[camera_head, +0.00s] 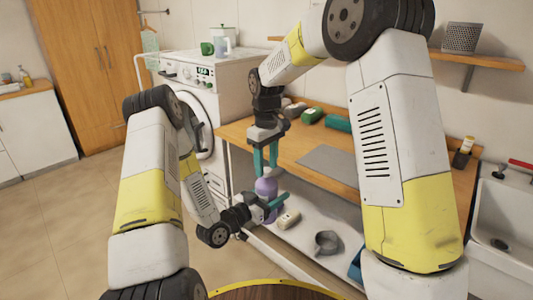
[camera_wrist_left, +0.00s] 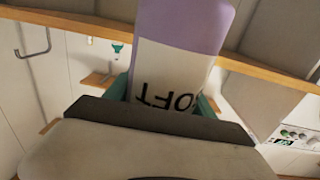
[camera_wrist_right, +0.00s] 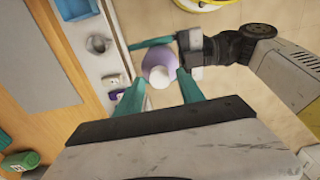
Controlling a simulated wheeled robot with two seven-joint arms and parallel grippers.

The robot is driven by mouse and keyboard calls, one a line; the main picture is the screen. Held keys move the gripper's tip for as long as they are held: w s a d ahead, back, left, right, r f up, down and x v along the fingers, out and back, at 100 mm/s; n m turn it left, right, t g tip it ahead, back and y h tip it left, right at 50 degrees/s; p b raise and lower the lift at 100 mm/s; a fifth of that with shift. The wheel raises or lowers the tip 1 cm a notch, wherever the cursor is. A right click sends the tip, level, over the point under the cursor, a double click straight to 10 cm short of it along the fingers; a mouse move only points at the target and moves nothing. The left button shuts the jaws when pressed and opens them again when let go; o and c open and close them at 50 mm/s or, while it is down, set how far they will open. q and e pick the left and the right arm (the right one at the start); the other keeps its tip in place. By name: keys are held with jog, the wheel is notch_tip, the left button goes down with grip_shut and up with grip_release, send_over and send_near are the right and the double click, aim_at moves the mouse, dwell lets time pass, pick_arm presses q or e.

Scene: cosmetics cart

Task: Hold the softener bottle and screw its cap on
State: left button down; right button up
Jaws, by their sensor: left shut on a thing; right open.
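The softener bottle (camera_head: 266,187) is purple and upright, and its white label shows large dark letters in the left wrist view (camera_wrist_left: 172,75). My left gripper (camera_head: 274,205) is shut around its body and holds it in front of the bench's lower shelf. My right gripper (camera_head: 265,168) points down just above the bottle, fingers open. In the right wrist view the bottle (camera_wrist_right: 158,60) shows from above between the right fingers, with a whitish round piece (camera_wrist_right: 160,78) on top. I cannot tell whether that piece is the cap or the bare neck, or whether the fingers touch it.
The wooden bench (camera_head: 230,131) stands behind, with a grey mat (camera_head: 330,168) and green items on top. Its white lower shelf (camera_head: 300,245) holds a small pale bottle (camera_head: 288,219) and a grey cup (camera_head: 327,242). A washing machine (camera_head: 200,105) stands behind left, a sink (camera_head: 505,215) at right.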

jog(key=shift+f, duration=0.5)
grip_shut()
jog(key=shift+o, duration=0.8)
grip_release()
jog(key=shift+r, duration=0.1)
